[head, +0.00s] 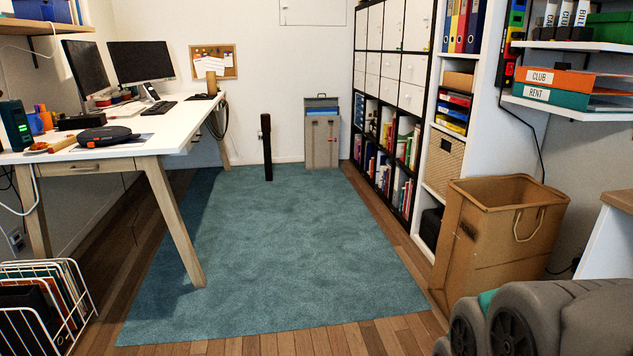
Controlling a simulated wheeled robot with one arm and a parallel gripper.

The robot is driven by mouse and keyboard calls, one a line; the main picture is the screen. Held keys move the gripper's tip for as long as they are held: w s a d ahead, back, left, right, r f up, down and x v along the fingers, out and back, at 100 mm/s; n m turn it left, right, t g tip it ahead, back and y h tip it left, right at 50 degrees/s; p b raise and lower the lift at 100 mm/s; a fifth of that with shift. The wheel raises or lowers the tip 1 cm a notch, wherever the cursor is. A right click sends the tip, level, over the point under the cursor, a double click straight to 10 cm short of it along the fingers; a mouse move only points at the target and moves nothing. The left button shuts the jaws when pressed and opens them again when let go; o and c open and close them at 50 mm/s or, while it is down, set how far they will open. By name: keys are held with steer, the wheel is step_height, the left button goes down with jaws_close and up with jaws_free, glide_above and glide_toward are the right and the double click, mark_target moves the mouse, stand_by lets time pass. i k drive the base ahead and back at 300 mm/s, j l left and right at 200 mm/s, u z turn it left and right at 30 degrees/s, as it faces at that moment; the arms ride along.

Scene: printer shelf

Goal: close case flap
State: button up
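A tall grey-beige case (322,148) stands on the floor against the back wall, at the far edge of the rug. Its flap (321,102) is raised at the back of the opening, so the case is open. Blue contents show in the top of it. Parts of my grey arm fill the lower right corner, far from the case. My gripper is not in view.
The teal rug (280,250) is clear ahead, except for a slim black post (266,147) left of the case. A desk (150,130) and wire rack (45,300) are left; shelves (384,110) and a cardboard bin (497,235) are right.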

mark_target(318, 101)
steer(key=i+u, duration=0.35)
steer(key=i, duration=1.7)
steer(key=i+j, duration=0.1)
steer(key=i, duration=2)
steer(key=i+z, duration=0.25)
steer(key=i, duration=0.35)
steer(key=i+j+z, duration=0.2)
steer(key=i, duration=0.4)
